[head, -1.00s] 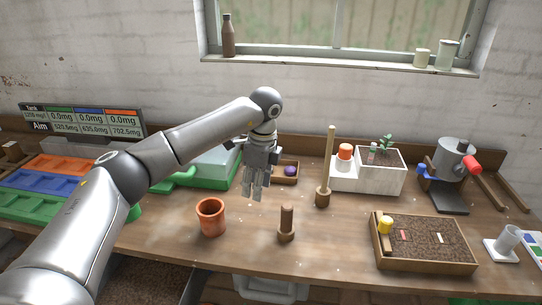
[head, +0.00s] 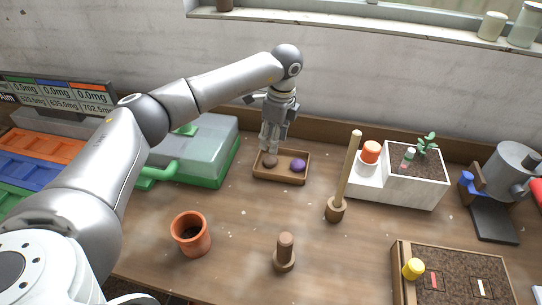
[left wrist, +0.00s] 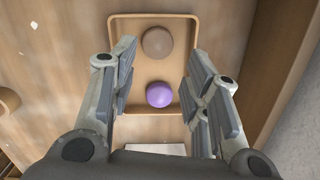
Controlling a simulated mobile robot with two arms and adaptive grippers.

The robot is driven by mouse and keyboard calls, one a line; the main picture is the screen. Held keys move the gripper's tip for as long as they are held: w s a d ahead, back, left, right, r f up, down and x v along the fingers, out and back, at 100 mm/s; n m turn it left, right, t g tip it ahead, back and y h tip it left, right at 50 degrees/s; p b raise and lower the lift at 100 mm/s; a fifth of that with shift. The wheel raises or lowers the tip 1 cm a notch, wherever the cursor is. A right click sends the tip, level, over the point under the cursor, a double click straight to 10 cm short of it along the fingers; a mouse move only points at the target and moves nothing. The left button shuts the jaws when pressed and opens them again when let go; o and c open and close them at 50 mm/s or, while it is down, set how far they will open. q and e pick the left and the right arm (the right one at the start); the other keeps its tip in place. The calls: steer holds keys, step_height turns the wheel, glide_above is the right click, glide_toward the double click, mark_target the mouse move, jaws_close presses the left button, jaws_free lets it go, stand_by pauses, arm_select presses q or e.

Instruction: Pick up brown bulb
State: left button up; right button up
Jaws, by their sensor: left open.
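The brown bulb (head: 270,161) lies in the left part of a small wooden tray (head: 283,179) at the back of the table. A purple bulb (head: 298,165) lies beside it in the tray. My left gripper (head: 270,145) points down over the tray's left side, close above the brown bulb. In the left wrist view my left gripper (left wrist: 152,85) is open and empty. There the brown bulb (left wrist: 157,42) shows beyond the fingertips at the top, and the purple bulb (left wrist: 159,95) shows between the fingers. My right gripper is not in view.
A green-based box with a clear lid (head: 205,150) stands left of the tray. A wooden pestle-like stick (head: 347,180) and a white planter (head: 400,185) stand to the right. A terracotta pot (head: 191,235) and a wooden dibber (head: 285,252) stand nearer the front.

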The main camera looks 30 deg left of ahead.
mark_target(270, 157)
arm_select(q)
steer(key=shift+a+f, duration=0.15)
steer(key=shift+f, duration=0.6)
steer(key=shift+f+p, duration=0.35)
steer(key=shift+p, duration=0.05)
steer(key=f, duration=0.1)
steer(key=f+p, duration=0.1)
steer(key=f, duration=0.1)
steer(key=shift+s+a+f+p, duration=0.15)
steer(key=shift+a+f+p, duration=0.05)
steer(key=shift+f+p, duration=0.1)
steer(key=shift+f, duration=0.5)
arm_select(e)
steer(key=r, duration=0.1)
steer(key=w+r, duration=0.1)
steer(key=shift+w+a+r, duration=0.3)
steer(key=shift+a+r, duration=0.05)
arm_select(q)
steer(key=c, duration=0.7)
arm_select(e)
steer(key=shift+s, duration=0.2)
arm_select(q)
steer(key=shift+r, duration=0.1)
